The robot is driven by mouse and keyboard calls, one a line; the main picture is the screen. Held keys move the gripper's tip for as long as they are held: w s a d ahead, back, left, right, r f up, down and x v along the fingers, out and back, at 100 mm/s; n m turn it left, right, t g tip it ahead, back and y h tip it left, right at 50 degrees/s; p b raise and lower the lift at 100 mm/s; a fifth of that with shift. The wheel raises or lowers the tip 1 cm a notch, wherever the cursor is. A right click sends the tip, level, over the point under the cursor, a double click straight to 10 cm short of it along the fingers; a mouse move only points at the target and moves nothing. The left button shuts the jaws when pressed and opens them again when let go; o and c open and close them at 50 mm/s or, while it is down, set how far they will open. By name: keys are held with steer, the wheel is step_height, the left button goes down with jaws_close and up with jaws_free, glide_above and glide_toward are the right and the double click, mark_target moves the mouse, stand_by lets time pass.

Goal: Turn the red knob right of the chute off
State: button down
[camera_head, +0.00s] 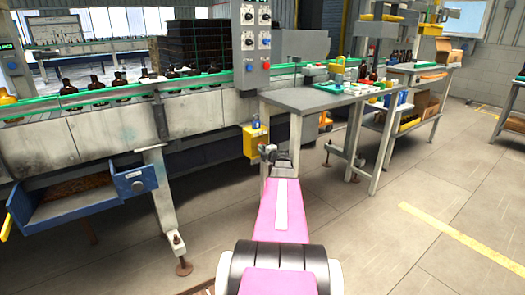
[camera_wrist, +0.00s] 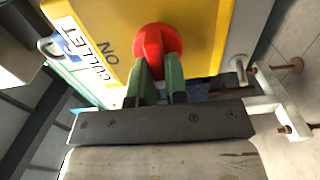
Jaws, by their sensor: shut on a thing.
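The red knob (camera_wrist: 153,42) is on the face of a yellow box (camera_wrist: 198,30) in the wrist view. The words "ON" and "CULLET" show on labels left of it. My gripper (camera_wrist: 160,68) has its two green fingers closed on the knob's lower part, one at each side. In the head view the yellow box (camera_head: 251,145) hangs by the left end of a grey table, and my gripper (camera_head: 267,150) is at its right side. The knob itself is not clear there. A blue chute-like tray (camera_head: 75,208) with brown pieces sits at lower left.
A conveyor (camera_head: 95,145) with amber bottles runs along the left. A grey control panel (camera_head: 252,45) stands above it. The grey table (camera_head: 300,100) carries small items, and its legs stand close to my arm. The floor (camera_head: 400,190) on the right is open.

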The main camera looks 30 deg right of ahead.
stand_by(0.5)
steer(key=c, duration=1.1)
jaws_free()
steer(key=shift+c, duration=0.2)
